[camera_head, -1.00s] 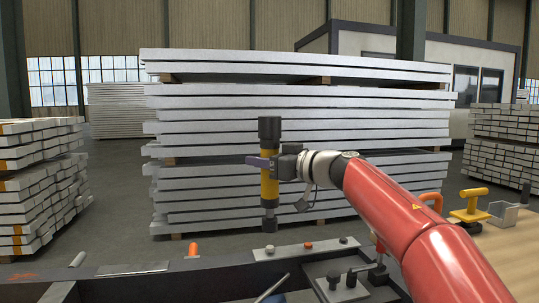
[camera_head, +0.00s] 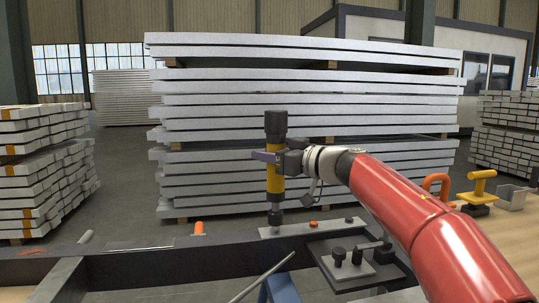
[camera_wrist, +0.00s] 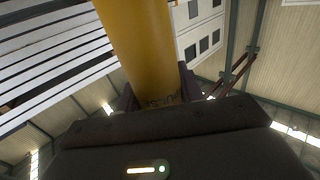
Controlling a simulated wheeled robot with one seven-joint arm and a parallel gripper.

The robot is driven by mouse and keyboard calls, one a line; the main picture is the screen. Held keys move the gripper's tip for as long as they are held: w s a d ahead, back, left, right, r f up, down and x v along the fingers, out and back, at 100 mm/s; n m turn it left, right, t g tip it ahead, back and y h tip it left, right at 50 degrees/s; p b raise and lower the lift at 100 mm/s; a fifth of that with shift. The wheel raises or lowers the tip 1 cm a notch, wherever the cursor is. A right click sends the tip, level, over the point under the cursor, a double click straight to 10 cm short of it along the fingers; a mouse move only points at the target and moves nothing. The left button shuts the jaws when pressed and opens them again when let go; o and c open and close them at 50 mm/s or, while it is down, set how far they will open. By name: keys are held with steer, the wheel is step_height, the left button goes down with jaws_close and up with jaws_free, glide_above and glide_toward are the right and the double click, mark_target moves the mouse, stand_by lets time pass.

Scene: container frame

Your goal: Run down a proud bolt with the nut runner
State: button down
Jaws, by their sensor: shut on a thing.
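The nut runner (camera_head: 274,178) is an upright tool with a black top, a yellow body and a dark socket at its lower end. My gripper (camera_head: 268,156) is shut around its yellow body, which also fills the upper middle of the wrist view (camera_wrist: 140,40). The socket end (camera_head: 275,217) stands over the left end of a light plate (camera_head: 293,230) on the dark frame (camera_head: 130,268). An orange-headed bolt (camera_head: 313,223) and a dark bolt (camera_head: 349,220) show on the plate right of the socket.
A grey rod (camera_head: 262,277) and a blue part (camera_head: 281,289) are in front. An orange peg (camera_head: 198,228) stands left. A yellow-handled tool (camera_head: 478,188) is on the wooden bench (camera_head: 500,235). Metal stacks stand behind.

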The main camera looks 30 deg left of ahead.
steer(key=shift+f, duration=1.05)
stand_by(0.9)
steer(key=shift+p, duration=0.5)
stand_by(0.6)
